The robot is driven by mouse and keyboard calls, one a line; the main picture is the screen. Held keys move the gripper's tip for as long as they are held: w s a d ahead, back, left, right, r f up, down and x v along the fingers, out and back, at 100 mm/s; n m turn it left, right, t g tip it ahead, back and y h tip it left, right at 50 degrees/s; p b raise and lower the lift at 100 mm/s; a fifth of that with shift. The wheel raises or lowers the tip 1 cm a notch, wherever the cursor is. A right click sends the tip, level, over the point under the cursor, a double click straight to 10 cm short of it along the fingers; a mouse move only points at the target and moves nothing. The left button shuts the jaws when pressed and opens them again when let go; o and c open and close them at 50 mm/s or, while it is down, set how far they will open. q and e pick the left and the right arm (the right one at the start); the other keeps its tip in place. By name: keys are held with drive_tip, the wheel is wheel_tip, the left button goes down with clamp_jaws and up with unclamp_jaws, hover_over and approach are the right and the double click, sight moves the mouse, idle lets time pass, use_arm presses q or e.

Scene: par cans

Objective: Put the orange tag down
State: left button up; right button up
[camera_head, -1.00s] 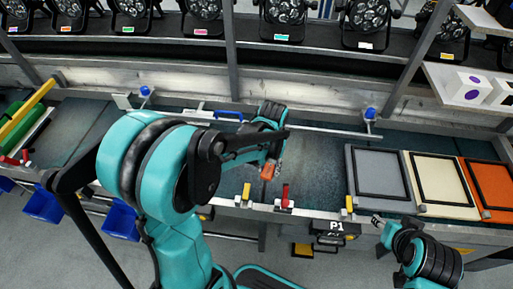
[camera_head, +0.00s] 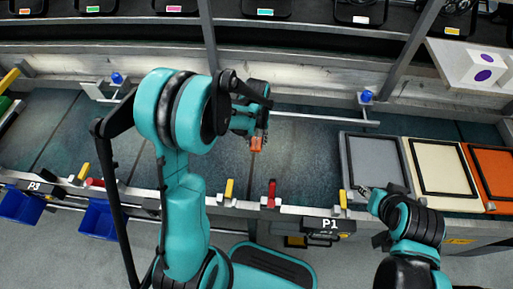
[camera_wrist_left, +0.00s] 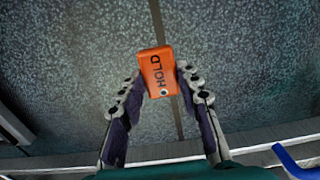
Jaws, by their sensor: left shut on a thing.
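The orange tag (camera_head: 256,144), marked "HOLD", is between the fingertips of my left gripper (camera_head: 257,136). In the left wrist view the tag (camera_wrist_left: 158,71) shows its lettered face, with a finger of my left gripper (camera_wrist_left: 159,88) against each side. Beneath it is the dark speckled bench top (camera_wrist_left: 75,50); I cannot tell the gap between tag and surface. My right gripper (camera_head: 364,190) is at the front edge of the grey framed tray, and whether its fingers are open is unclear.
Grey (camera_head: 376,168), cream (camera_head: 440,175) and orange (camera_head: 493,172) framed trays lie at the right. Yellow (camera_head: 229,188) and red (camera_head: 271,192) levers stand along the front rail. A rail with a blue knob (camera_head: 366,96) runs behind. The bench between is clear.

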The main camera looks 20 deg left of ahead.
sight(257, 142)
use_arm(q)
drive_tip(key=shift+w+f, duration=0.2)
drive_tip(key=shift+f+b, duration=1)
drive_tip(key=shift+f, duration=0.9)
drive_tip(key=shift+f, duration=0.15)
drive_tip(key=o, duration=0.9)
drive_tip(key=shift+o, duration=0.2)
